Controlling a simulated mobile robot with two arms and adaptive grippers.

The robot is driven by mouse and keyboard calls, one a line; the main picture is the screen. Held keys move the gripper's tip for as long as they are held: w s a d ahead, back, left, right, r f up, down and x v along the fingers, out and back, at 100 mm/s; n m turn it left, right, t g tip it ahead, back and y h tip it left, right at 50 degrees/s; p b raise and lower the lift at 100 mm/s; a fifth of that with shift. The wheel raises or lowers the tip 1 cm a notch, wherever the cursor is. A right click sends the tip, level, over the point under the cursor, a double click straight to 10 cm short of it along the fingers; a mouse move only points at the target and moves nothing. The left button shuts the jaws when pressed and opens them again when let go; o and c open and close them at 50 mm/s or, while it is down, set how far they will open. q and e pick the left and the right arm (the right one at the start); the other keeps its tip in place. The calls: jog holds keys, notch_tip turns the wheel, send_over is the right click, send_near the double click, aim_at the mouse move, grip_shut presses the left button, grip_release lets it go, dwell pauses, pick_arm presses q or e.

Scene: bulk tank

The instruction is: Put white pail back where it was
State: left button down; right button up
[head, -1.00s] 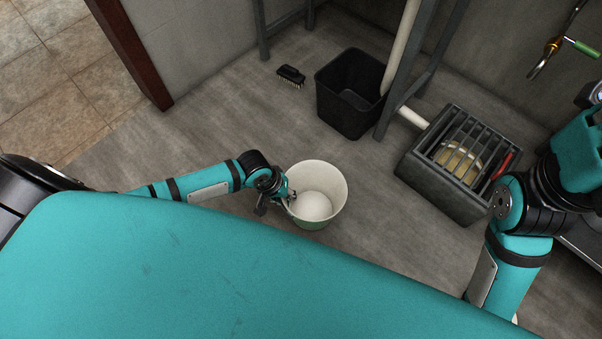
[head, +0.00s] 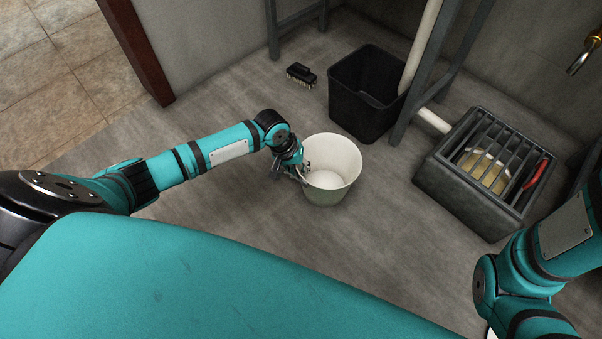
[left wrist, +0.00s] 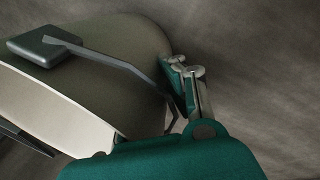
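The white pail (head: 332,190) is upright or nearly so, open at the top, with a white inside and a pale greenish outer wall. It is in the middle of the head view. In the left wrist view the pail (left wrist: 110,50) fills the upper left, close to the fingers (left wrist: 150,85). The exact contact is partly hidden. I cannot tell whether the pail's base touches the floor. My right arm is at the lower right; its gripper is outside the view.
A black bin (head: 362,98) stands behind the pail, beside a grey metal frame leg (head: 440,70). A grated drain box (head: 470,200) is to the right. A black brush (head: 300,74) lies near the wall.

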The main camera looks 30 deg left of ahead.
pick_arm(q)
jog(key=shift+r, duration=0.15)
jog(key=c, duration=1.5)
grip_release()
jog(key=shift+f, duration=0.2)
jog(key=shift+r, duration=0.1)
